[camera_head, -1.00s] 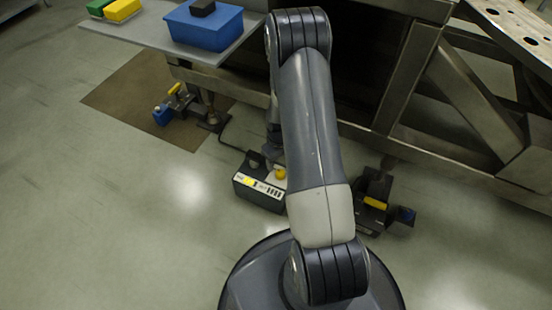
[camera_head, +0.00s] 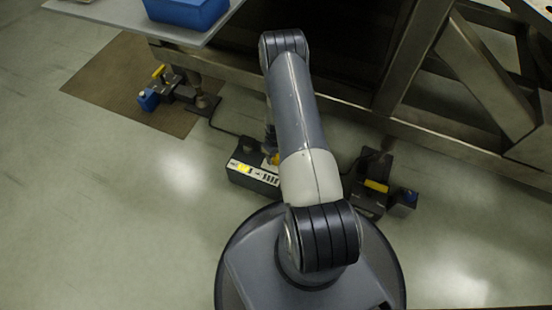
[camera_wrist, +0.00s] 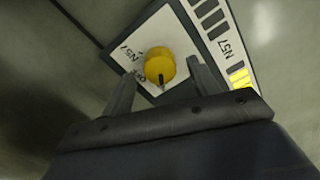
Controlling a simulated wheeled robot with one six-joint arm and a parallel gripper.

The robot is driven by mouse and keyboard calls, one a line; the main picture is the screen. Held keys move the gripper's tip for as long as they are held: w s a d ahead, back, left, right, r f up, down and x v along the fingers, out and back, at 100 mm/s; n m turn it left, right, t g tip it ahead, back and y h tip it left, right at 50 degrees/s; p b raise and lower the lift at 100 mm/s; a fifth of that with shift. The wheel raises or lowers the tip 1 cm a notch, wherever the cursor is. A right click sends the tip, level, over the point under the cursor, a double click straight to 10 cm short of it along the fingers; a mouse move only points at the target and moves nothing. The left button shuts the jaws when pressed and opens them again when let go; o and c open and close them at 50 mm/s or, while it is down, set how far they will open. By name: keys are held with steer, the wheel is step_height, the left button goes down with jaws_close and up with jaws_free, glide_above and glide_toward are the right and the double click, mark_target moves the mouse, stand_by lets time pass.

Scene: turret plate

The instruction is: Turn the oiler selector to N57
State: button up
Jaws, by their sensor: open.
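The oiler (camera_head: 253,175) is a dark box on the floor with a white label strip. Its yellow selector knob (camera_head: 275,159) is partly hidden behind my arm in the head view. In the wrist view the round yellow knob (camera_wrist: 159,64) sits on a white plate (camera_wrist: 168,28) marked N57 and OFF. A dark mark shows on the knob's lower edge, near the OFF lettering. My gripper (camera_wrist: 161,72) is open, with one finger on either side of the knob in the picture. I cannot tell whether the fingers touch it or how far above it they are.
A metal frame (camera_head: 470,70) runs behind the oiler. Another dark device with a yellow bar (camera_head: 376,186) stands right of my arm. A clamp-like device with a blue end (camera_head: 148,99) is on the brown mat (camera_head: 105,85). A blue bin (camera_head: 188,12) sits on a shelf above. The left floor is clear.

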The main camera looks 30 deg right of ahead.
steer(key=shift+f, duration=1.15)
steer(key=c, duration=1)
